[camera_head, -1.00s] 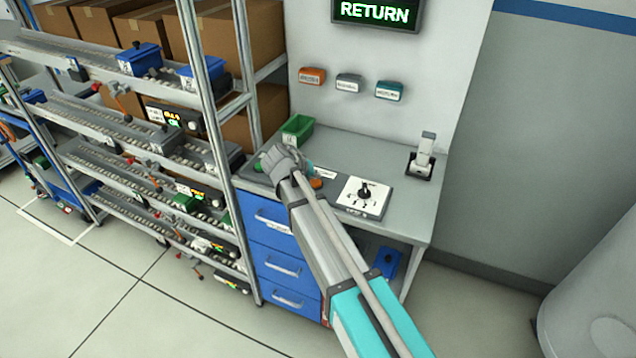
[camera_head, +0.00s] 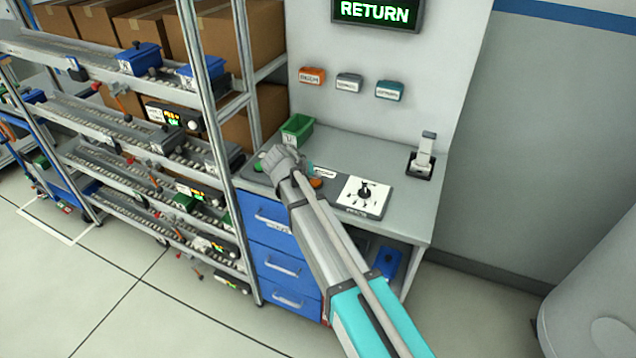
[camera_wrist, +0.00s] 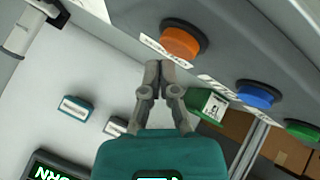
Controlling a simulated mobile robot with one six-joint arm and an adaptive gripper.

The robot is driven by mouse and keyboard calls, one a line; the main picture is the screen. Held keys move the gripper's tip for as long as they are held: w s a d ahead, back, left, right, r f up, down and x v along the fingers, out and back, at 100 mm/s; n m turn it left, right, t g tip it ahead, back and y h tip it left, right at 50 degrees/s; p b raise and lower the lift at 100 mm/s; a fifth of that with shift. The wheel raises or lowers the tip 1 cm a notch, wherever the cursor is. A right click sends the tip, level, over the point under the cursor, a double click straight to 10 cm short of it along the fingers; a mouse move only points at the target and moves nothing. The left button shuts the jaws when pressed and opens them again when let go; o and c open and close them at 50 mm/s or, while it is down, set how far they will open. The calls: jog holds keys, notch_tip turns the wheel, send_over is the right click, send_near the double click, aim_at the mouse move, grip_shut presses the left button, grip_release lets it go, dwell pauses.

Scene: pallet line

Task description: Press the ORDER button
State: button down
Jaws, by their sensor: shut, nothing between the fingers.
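Three round buttons sit in a row on the grey desk's panel in the wrist view: an orange one (camera_wrist: 182,40), a blue one (camera_wrist: 257,94) and a green one (camera_wrist: 303,130). Each stands in a dark ring. White label strips lie beside them, but I cannot read which says ORDER. My gripper (camera_wrist: 160,66) is shut and empty, its fingertips close together. In the picture they appear just below and left of the orange button; I see no contact. In the head view the orange button (camera_head: 316,183) shows right of my gripper, and my arm hides the blue one.
A green bin (camera_head: 297,131) stands at the desk's back left. A white dial plate (camera_head: 364,197) and an upright grey device (camera_head: 422,158) stand to the right. The loaded flow rack (camera_head: 215,100) rises close on the left. A RETURN screen (camera_head: 377,12) hangs above small wall boxes.

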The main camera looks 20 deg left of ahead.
aim_at(315, 182)
jog(key=shift+f+b, duration=0.7)
jog(key=shift+f, duration=0.1)
dwell(1.0)
jog(key=shift+r, duration=0.15)
jog(key=shift+r+p, duration=0.75)
jog(key=shift+p, duration=0.15)
jog(key=shift+r+p, duration=2.5)
jog(key=shift+r, duration=0.05)
